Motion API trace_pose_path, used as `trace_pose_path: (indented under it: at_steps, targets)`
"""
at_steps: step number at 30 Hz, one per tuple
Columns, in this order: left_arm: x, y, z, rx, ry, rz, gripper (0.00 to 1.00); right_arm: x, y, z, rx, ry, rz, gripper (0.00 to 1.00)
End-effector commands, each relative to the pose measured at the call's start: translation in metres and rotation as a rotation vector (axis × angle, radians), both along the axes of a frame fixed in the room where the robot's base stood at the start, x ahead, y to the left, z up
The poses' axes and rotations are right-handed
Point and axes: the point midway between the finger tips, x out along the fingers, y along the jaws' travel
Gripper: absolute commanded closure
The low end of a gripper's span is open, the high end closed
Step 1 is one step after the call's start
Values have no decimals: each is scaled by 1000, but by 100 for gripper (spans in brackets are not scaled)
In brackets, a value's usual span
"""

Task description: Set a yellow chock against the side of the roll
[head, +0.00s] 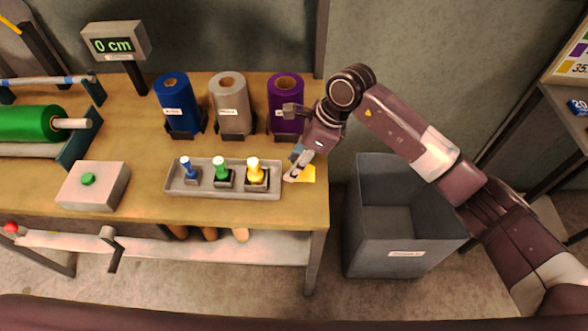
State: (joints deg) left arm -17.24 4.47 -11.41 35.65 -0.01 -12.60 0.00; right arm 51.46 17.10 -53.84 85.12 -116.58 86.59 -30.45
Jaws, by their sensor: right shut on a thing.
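My right gripper (297,170) points down at the right end of the bench, shut on a small yellow chock (308,174). The fingers cover part of the chock, and I cannot tell whether it touches the bench top. A green roll (28,124) lies on its side in a stand at the far left, apart from the chock. Blue (177,105), grey (230,105) and purple (285,92) rolls stand upright in dark holders at the back. The right hand partly hides the purple roll. My left gripper is not in view.
A grey tray (272,188) beside the gripper holds blue, green and yellow-handled dies. A box with a green button (93,186) sits front left, and a display reading 0 cm (115,42) stands behind. A grey bin (385,257) stands right of the bench.

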Motion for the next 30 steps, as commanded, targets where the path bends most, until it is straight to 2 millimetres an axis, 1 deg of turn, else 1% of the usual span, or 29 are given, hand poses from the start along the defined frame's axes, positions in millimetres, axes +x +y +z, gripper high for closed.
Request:
trace_pose_path:
  at_steps: [4, 9, 11, 18, 22, 23, 27, 30]
  targets:
    - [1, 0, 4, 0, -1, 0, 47, -1, 0, -11, -1, 2, 1, 89]
    - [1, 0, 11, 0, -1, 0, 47, -1, 0, -37, 0, 4, -2, 89]
    - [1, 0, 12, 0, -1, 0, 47, 0, 0, -42, 0, 1, 0, 89]
    - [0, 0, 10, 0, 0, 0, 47, 0, 0, -44, 0, -2, 1, 89]
    - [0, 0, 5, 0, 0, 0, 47, 0, 0, -49, 0, -2, 1, 89]
    - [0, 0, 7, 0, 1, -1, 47, 0, 0, -47, 0, -2, 1, 61]
    - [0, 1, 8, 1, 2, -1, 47, 0, 0, -47, -1, -1, 1, 46]
    - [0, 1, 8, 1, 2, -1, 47, 0, 0, -46, -1, -1, 1, 46]
